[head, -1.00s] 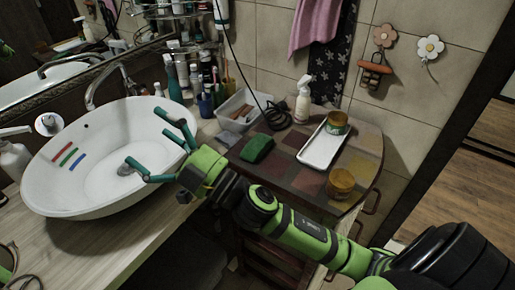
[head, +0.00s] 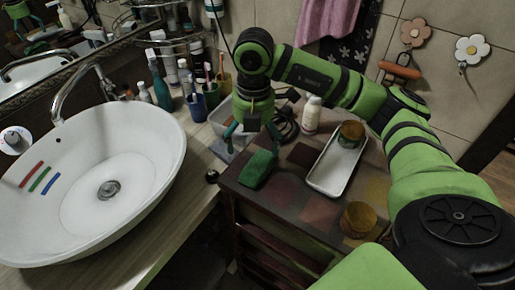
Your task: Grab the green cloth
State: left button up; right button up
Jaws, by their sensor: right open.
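The green cloth (head: 258,170) is a small dark green folded block lying on the left part of the wooden side table's patchwork top. My right gripper (head: 252,146) points down at the cloth from behind and above. Its teal fingers are spread, one to each side near the cloth's far end, and it is open. I cannot tell whether the fingers touch the cloth. My left gripper is not in view.
A white tray (head: 325,178) with a jar (head: 351,134) at its far end lies right of the cloth. Another jar (head: 358,219) stands at the front right. A white bottle (head: 311,115) and a plastic bin (head: 222,115) stand behind. The white basin (head: 150,150) is at left.

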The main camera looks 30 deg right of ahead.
aim_at(254, 162)
jog(key=shift+s+d+f, duration=0.15)
jog(key=shift+d, duration=0.05)
jog(key=shift+s+a+f+p, duration=0.3)
jog(key=shift+s+f+p, duration=0.05)
jog(key=shift+f+p, duration=0.2)
jog(key=shift+s+a+f+p, duration=0.3)
jog(key=shift+s+f+p, duration=0.05)
jog(key=shift+f+p, duration=0.2)
notch_tip(254, 162, down, 3)
jog(key=shift+w+r+p, duration=0.1)
jog(key=shift+w+p, duration=0.05)
jog(key=shift+p, duration=0.35)
jog(key=shift+f, duration=0.5)
jog(key=c, duration=1)
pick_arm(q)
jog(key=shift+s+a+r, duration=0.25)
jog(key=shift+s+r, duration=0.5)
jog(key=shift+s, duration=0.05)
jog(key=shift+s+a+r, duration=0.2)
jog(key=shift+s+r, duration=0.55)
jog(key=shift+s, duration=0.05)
